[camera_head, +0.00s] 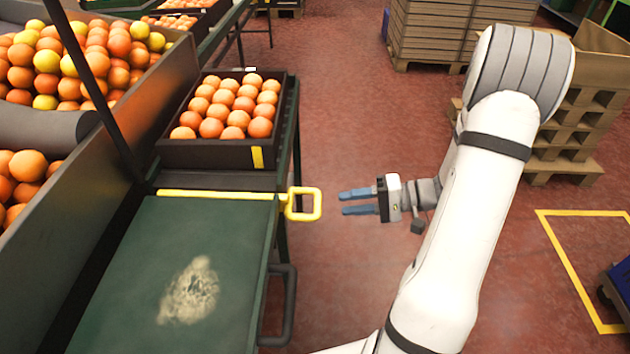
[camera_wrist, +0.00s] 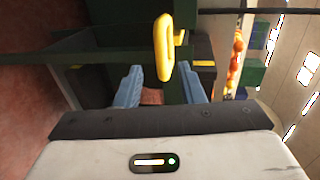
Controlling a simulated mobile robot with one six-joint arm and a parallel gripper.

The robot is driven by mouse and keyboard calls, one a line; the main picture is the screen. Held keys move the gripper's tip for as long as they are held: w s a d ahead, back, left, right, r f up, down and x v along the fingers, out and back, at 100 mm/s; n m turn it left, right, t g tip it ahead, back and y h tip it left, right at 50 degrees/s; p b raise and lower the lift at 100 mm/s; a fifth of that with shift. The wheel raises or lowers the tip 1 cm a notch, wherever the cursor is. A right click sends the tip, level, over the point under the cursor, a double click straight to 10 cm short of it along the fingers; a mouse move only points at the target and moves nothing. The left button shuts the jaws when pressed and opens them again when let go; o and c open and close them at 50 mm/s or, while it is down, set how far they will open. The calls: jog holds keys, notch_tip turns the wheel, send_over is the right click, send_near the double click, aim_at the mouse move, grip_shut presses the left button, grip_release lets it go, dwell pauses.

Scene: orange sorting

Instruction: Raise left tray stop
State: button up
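The tray stop is a yellow bar (camera_head: 222,196) lying across the green surface, with a yellow loop handle (camera_head: 304,204) sticking out past its right edge. My gripper (camera_head: 343,203) is to the right of the handle, with its blue fingers apart and pointing at it. A gap remains between the fingertips and the handle. In the wrist view the handle (camera_wrist: 163,47) stands ahead of the fingers, toward the right one. My gripper (camera_wrist: 170,80) is empty in that view.
A black crate of oranges (camera_head: 270,154) sits just behind the bar. A dark side handle (camera_head: 284,305) juts out below the yellow one. A green surface with a pale patch (camera_head: 125,300) lies in front. Open red floor (camera_head: 340,120) surrounds my gripper.

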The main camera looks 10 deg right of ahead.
aim_at(318, 202)
jog(key=x, duration=0.2)
jog(key=b+x, duration=0.1)
jog(key=x, duration=0.2)
jog(key=b+x, duration=0.1)
jog(key=x, duration=0.2)
jog(key=shift+w+d, duration=0.1)
jog(key=shift+w, duration=0.15)
jog(key=shift+c, duration=0.2)
grip_shut()
